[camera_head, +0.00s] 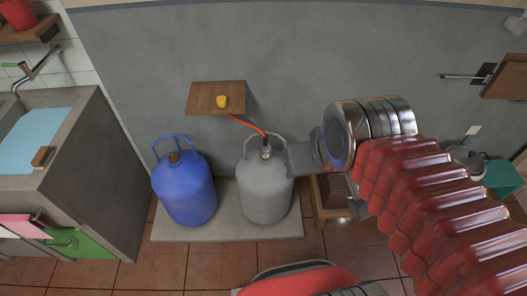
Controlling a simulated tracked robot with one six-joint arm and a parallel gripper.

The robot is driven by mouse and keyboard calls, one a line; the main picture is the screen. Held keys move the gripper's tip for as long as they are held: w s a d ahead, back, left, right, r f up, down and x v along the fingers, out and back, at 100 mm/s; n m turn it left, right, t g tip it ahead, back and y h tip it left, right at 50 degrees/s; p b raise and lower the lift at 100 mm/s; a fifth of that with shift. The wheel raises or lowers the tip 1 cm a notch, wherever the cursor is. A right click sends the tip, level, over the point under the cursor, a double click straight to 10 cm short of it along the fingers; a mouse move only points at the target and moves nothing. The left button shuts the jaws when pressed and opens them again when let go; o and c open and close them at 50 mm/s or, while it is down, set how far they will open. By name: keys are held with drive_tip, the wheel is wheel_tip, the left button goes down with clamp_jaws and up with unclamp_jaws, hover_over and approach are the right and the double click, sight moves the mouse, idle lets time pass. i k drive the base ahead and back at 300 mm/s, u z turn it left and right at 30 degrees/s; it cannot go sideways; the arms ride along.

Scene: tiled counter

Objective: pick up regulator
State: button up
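A grey gas cylinder (264,192) stands upright on a low slab. My gripper (328,184) is just right of the grey cylinder. One grey finger plate reaches left close to the cylinder's collar, and another grey part shows lower right, apart from it. The gripper appears open, and I see nothing held.
A blue gas cylinder (184,187) with a brass valve stands left of the grey one. A yellow knob-like object (222,101) sits on the shelf. A wooden stool (333,197) is behind my gripper. A sink counter (82,150) stands at left. Tiled floor lies in front.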

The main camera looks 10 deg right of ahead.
sight(265, 152)
drive_tip(key=u, duration=1.35)
drive_tip(key=i, duration=0.45)
